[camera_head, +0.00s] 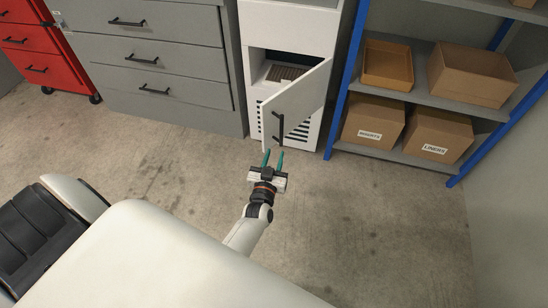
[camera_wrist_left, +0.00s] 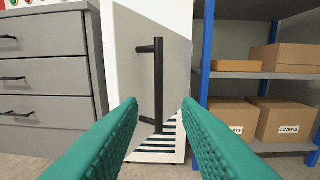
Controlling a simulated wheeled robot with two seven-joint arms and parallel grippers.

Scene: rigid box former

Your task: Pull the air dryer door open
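The air dryer (camera_head: 290,28) is a white cabinet with a lower compartment. Its grey door (camera_head: 302,98) stands partly open, swung out from its right side, and the inside shows to its left. The door also fills the middle of the left wrist view (camera_wrist_left: 135,60). A black vertical bar handle (camera_head: 280,125) is on the door's front, seen upright in the left wrist view (camera_wrist_left: 158,85). My left gripper (camera_head: 274,152), with teal fingers, is open and empty just in front of the handle's lower end. The handle appears between the fingertips (camera_wrist_left: 162,108), not gripped. My right gripper is not in view.
A grey drawer cabinet (camera_head: 150,55) stands left of the dryer, with a red cabinet (camera_head: 30,40) farther left. A blue-framed shelf (camera_head: 345,75) with cardboard boxes (camera_head: 440,133) stands close on the right. The concrete floor (camera_head: 370,215) in front is clear.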

